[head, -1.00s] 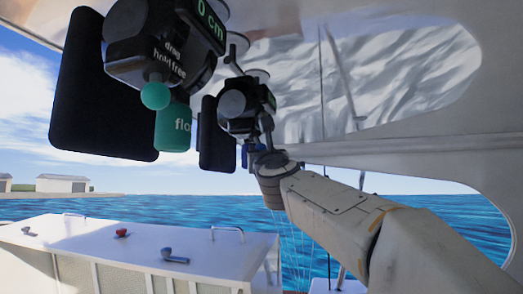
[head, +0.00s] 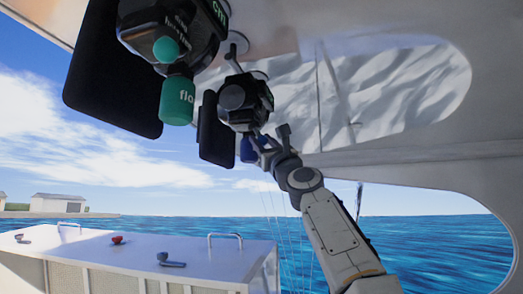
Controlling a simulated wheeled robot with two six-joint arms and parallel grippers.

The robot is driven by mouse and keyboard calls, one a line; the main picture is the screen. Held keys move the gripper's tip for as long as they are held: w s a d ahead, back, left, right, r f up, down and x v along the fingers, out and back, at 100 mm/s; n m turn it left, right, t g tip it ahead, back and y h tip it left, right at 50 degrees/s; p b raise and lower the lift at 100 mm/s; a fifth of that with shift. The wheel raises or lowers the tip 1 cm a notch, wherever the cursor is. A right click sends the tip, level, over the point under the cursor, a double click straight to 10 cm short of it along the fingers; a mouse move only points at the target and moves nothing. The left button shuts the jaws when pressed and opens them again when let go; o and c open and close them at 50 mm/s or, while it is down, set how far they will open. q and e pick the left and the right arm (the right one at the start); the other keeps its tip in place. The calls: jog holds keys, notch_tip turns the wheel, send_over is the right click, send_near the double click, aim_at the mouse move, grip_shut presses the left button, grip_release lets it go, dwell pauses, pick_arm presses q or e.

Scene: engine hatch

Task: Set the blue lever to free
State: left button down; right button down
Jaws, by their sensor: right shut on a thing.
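The blue lever (head: 247,150) hangs under the farther dark winch-like unit (head: 244,102), below the overhead hatch. Only a small part of the lever shows, left of my right gripper. My right gripper (head: 264,142) reaches up from the lower right and is shut on the blue lever, just under the unit. The exact contact and the lever's setting marks are too small or hidden to read. My left gripper is not in view.
Dark panels hang beside both units. A white box (head: 120,260) with handles stands at lower left. Open air lies below the units.

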jog(key=shift+w+d+n+g+y+p, duration=0.1)
jog(key=shift+w+n+g+y+p, duration=0.3)
jog(key=shift+n+y, duration=0.65)
jog(key=shift+w+a+n+g+y+p, duration=0.15)
jog(key=shift+n+g+y+p, duration=0.55)
jog(key=shift+y, duration=0.5)
jog(key=shift+w+d+n+g+y+p, duration=0.15)
jog(key=shift+w+n+g+y+p, duration=0.2)
jog(key=shift+n+y, duration=0.7)
jog(key=n+g+y+p, duration=0.2)
jog(key=n+y, duration=0.1)
jog(key=n+g+y+p, duration=0.1)
jog(key=g+y+p, duration=0.1)
jog(key=shift+w+d+r+n, duration=0.1)
jog(key=shift+w+r+n, duration=0.1)
jog(key=shift+w+n, duration=0.15)
jog(key=shift+n+g+y+p, duration=0.75)
jog(key=shift+n+g+y, duration=0.05)
jog(key=shift+n+g, duration=0.15)
jog(key=c, duration=0.5)
grip_release()
jog(key=shift+c, duration=0.2)
jog(key=shift+s, duration=0.1)
